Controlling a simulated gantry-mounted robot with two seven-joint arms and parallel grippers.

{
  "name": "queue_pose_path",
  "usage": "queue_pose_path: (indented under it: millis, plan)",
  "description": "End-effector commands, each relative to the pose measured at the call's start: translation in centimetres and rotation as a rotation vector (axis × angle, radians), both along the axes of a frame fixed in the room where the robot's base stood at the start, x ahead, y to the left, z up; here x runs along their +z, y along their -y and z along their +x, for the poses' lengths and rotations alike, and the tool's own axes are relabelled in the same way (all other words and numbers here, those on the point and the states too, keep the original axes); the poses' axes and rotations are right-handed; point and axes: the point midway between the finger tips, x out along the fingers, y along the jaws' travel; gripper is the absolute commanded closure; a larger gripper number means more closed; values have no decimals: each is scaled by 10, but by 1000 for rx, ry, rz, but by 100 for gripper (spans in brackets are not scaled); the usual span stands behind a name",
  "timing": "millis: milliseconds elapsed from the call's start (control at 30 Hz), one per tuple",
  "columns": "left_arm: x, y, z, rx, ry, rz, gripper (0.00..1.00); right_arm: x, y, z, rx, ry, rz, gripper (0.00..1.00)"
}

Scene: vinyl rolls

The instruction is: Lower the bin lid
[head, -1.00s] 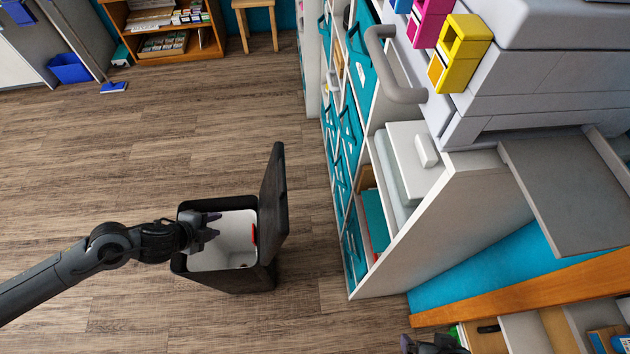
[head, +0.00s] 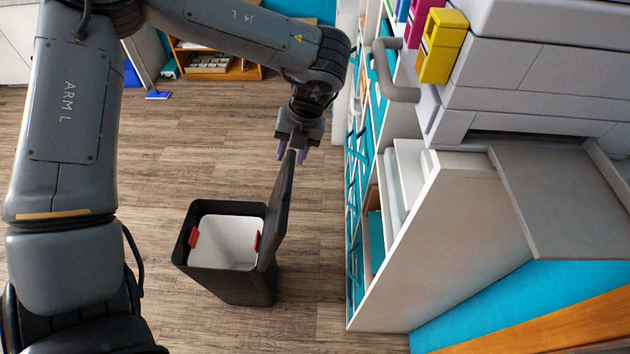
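The black bin (head: 235,285) stands on the wood floor with a white liner and red tabs inside. Its black lid (head: 277,215) stands upright, raised along the bin's right side. My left gripper (head: 294,152) points down at the top edge of the lid, with its purple-tipped fingers at or just behind that edge. The lid partly hides the fingers, so I cannot tell whether they touch it or how far apart they are. My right gripper is out of view.
A white shelf unit (head: 400,245) with teal boxes stands just right of the lid. A large printer (head: 540,75) with a projecting tray (head: 560,200) sits beyond it. Floor left of the bin is clear, though my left arm covers much of the left side.

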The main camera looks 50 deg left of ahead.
Motion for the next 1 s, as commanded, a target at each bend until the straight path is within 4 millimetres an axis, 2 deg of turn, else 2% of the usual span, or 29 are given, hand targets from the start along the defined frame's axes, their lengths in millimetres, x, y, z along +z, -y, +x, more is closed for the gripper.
queue_pose_path:
  millis: [100,267,700,1000]
  plan:
    - [9,6,1,2,-26,22,62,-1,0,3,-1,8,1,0]
    - [2,7,-2,4,-36,27,62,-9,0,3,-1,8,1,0]
    - [-64,-6,-18,4,-35,25,62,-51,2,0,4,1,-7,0]
    - [-87,-12,-24,4,-33,27,62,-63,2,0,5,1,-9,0]
